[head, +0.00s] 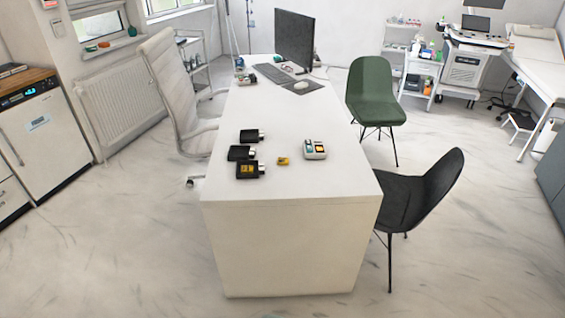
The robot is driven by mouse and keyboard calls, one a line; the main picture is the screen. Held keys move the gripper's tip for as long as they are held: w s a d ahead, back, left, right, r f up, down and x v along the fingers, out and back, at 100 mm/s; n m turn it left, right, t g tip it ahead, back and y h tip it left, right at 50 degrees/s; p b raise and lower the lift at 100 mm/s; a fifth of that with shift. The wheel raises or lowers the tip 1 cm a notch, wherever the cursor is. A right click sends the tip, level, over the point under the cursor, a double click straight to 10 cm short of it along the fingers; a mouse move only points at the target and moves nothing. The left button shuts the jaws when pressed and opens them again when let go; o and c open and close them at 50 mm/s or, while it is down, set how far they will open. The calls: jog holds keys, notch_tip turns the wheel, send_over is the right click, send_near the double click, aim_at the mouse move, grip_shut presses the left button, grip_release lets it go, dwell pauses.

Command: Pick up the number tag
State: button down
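A small yellow piece (283,161), which looks like the number tag, lies flat on the white desk (310,108) near its front end. Any number on it is too small to read. To its left is a black box-like item with a yellow label (247,170) and a metallic end. To its right is a small white device (315,149) with coloured patches on top. The yellow piece lies apart from both, with bare desk around it. My gripper is not in view.
Two more black items (250,136) (240,153) lie behind the labelled one. A monitor (294,40), keyboard and mouse stand at the desk's far end. A white chair (172,85) is on the left; green (375,90) and black (420,195) chairs are on the right. The desk's front is clear.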

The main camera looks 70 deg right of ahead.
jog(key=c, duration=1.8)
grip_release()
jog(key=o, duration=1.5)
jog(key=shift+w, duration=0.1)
